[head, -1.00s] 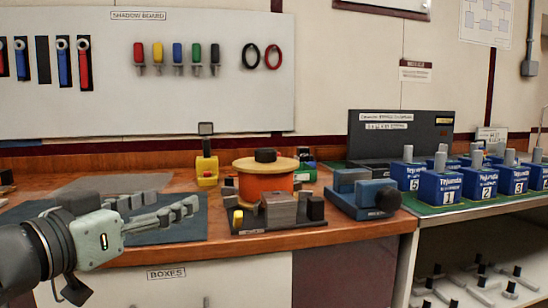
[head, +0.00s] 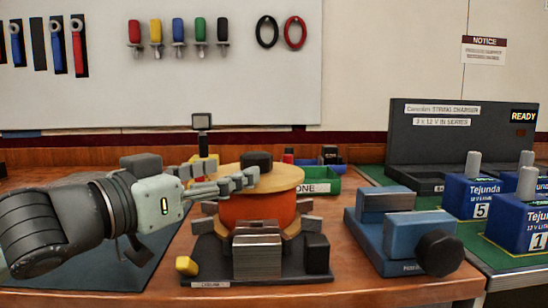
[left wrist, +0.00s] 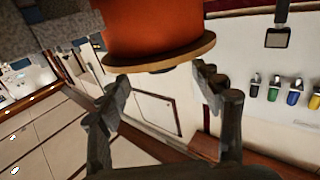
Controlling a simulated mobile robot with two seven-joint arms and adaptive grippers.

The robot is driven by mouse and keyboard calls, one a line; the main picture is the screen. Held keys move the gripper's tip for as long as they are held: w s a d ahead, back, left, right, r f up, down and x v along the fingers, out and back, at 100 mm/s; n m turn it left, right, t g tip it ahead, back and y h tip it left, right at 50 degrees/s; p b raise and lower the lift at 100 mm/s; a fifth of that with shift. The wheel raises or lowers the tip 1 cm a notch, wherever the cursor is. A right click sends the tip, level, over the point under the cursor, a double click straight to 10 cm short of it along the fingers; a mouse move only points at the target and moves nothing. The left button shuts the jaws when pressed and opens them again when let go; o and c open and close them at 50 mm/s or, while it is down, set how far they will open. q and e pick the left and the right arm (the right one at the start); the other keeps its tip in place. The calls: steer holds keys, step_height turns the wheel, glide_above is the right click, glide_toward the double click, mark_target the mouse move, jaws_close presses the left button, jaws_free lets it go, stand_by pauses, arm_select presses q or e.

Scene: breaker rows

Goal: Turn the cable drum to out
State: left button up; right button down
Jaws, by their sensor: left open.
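The cable drum has an orange body (head: 256,210), a tan wooden top disc (head: 284,177) and a black knob (head: 257,161). It stands on a dark base (head: 255,272) with grey blocks around it and a yellow piece (head: 186,265) at the front left. My left gripper (head: 240,183) is open and empty, its fingers overlapping the drum's left side in the head view. In the left wrist view the drum (left wrist: 150,30) lies ahead, with my spread fingers (left wrist: 163,85) on either side of its disc edge; contact is unclear. My right gripper is not in view.
A blue vise-like device (head: 400,235) with a black knob stands right of the drum. Blue battery boxes (head: 480,198) stand farther right on a green mat. A green bin (head: 322,183) sits behind the drum. A dark mat (head: 85,255) lies under my left arm.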

mark_target(246, 165)
arm_select(q)
steer(key=shift+w+d+r, duration=0.1)
steer(key=shift+w+d, duration=0.15)
steer(key=shift+w, duration=0.1)
steer(key=x, duration=0.7)
steer(key=shift+w, duration=0.15)
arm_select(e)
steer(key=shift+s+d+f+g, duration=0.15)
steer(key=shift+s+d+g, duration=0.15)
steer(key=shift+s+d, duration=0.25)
